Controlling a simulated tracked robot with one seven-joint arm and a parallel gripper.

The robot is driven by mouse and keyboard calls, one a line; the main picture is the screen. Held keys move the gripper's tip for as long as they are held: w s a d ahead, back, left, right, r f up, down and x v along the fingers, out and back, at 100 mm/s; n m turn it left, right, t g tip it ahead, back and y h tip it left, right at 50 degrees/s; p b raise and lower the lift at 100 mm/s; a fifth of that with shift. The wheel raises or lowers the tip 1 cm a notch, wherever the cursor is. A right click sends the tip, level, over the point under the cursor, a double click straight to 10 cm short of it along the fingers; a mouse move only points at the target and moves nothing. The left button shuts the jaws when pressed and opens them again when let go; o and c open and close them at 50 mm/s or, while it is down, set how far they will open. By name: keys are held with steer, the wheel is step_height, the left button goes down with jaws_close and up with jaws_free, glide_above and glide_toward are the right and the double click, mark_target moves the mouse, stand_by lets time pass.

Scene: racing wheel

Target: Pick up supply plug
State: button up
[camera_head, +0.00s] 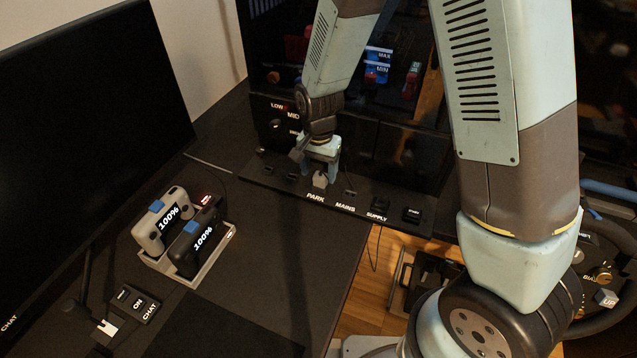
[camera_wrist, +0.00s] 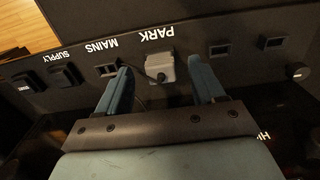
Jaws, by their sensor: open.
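A small light-grey plug (camera_head: 319,181) sits at the position labelled PARK on the dark panel strip (camera_head: 262,178). In the wrist view, the plug (camera_wrist: 160,67) lies between the two blue fingers, with a dark cable end at its near side. My gripper (camera_head: 321,174) is open, with one finger on each side of the plug. In the wrist view, gaps show between the plug and both fingers of my gripper (camera_wrist: 163,72). The MAINS socket (camera_wrist: 106,70) beside it looks empty. A black block (camera_wrist: 65,76) sits at the SUPPLY label.
Further along the strip is another black block (camera_head: 412,214). Behind the strip stands a dark glass-fronted cabinet (camera_head: 390,150). On the desk are two devices reading 100% (camera_head: 165,219) in a pale dock (camera_head: 205,270), a CHAT switch box (camera_head: 146,304) and a large monitor (camera_head: 85,130).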

mark_target(319, 178)
steer(key=shift+f, duration=1.85)
steer(key=shift+c, duration=0.5)
steer(key=c, duration=0.9)
steer(key=shift+c, duration=0.2)
